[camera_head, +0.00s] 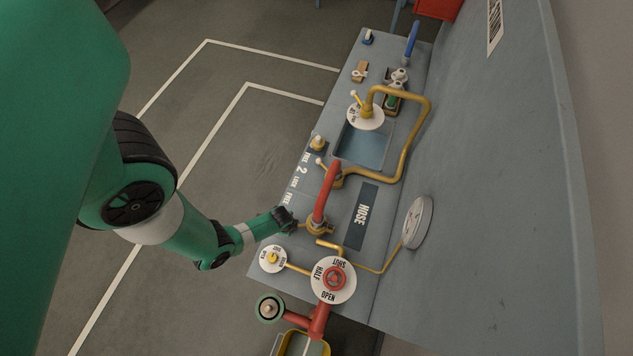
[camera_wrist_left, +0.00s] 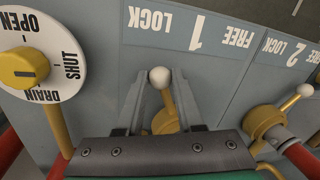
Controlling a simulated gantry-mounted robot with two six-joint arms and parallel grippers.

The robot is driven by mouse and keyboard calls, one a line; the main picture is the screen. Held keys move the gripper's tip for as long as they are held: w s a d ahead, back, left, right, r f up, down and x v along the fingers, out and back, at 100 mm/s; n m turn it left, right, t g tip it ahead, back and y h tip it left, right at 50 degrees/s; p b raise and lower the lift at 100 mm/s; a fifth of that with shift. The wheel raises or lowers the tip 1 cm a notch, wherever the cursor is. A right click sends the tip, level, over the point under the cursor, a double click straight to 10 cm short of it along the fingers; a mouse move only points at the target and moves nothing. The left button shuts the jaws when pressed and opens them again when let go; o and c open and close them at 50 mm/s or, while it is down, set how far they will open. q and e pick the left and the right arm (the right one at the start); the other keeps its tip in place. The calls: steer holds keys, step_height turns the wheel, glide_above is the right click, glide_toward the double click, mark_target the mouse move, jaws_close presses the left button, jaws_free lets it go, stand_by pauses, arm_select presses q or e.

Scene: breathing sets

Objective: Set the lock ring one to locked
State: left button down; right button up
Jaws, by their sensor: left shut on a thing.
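Lock ring one (camera_head: 317,228) is a brass ring at the lower end of the red hose (camera_head: 328,192). Its lever, with a white ball knob (camera_wrist_left: 159,77), stands between the fingers of my left gripper (camera_wrist_left: 161,88) in the left wrist view. The gripper is shut on this lever. The knob lies between the word LOCK (camera_wrist_left: 150,20) and the numeral 1, clear of the word FREE (camera_wrist_left: 236,38). In the head view my left gripper (camera_head: 287,218) is beside the ring and hides the knob. My right gripper is not in view.
Lock ring two (camera_wrist_left: 265,122) with its own white-knobbed lever is close on the right in the left wrist view. A white drain dial (camera_wrist_left: 38,60) with a yellow knob is on the left. The red handwheel (camera_head: 335,279) sits nearby on the panel.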

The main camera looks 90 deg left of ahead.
arm_select(q)
steer(key=shift+d, duration=0.15)
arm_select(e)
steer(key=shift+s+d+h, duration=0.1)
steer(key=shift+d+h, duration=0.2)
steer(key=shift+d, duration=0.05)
arm_select(q)
steer(key=c, duration=0.5)
jaws_free()
steer(key=shift+c, duration=0.2)
steer(key=shift+r, duration=0.1)
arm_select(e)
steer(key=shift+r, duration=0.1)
arm_select(q)
step_height(320, 180, up, 7)
steer(key=d+p, duration=0.1)
steer(key=p, duration=0.2)
steer(key=shift+d+p, duration=0.25)
steer(key=shift+p, duration=0.1)
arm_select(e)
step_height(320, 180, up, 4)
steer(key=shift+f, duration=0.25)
arm_select(q)
steer(key=shift+s, duration=0.15)
